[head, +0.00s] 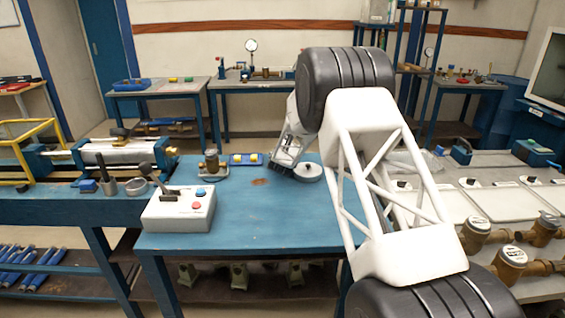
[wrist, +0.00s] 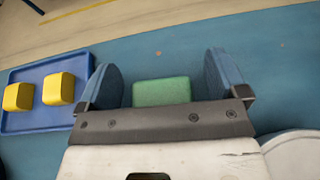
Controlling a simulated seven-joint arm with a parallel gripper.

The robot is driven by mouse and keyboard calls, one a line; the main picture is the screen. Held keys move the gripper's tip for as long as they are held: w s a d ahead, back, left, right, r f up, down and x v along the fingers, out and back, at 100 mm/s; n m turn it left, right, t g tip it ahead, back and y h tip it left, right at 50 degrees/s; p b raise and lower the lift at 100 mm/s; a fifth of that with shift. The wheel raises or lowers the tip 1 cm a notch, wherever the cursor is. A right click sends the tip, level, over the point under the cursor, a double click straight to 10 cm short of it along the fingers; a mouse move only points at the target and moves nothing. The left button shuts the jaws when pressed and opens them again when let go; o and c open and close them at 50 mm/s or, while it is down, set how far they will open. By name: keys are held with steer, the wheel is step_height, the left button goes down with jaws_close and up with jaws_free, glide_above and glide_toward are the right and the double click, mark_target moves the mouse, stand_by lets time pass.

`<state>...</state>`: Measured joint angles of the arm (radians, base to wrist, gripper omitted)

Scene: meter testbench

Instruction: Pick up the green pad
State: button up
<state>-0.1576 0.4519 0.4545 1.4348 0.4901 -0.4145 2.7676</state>
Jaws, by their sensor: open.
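The green pad (wrist: 162,92) shows in the wrist view as a small green block on the blue table. It lies between the two blue fingers of my gripper (wrist: 165,82), with bare table showing on both sides of it. My gripper is open, and neither finger is seen touching the pad. The gripper's front bar hides the pad's near edge. In the head view my gripper (head: 283,172) is low over the back of the blue table, and the green pad cannot be made out there.
A blue tray (wrist: 38,122) with two yellow blocks (wrist: 59,88) lies left of my gripper. A round grey disc (head: 308,172) is close on the right. A control box (head: 178,212) with a lever and a brass meter (head: 211,163) stand on the left. The table's front middle (head: 260,215) is clear.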

steer(key=c, duration=1)
steer(key=shift+r, duration=0.1)
steer(key=shift+r, duration=0.65)
step_height(320, 180, up, 2)
steer(key=shift+r, duration=0.15)
steer(key=s, duration=0.5)
steer(key=s+d, duration=0.1)
steer(key=s, duration=0.4)
steer(key=s+d+r, duration=0.1)
steer(key=s, duration=0.5)
steer(key=shift+r, duration=0.1)
steer(key=w+a+r, duration=0.2)
steer(key=a+r, duration=0.1)
steer(key=a, duration=0.3)
steer(key=shift+w+a, duration=0.25)
steer(key=shift+a, duration=0.15)
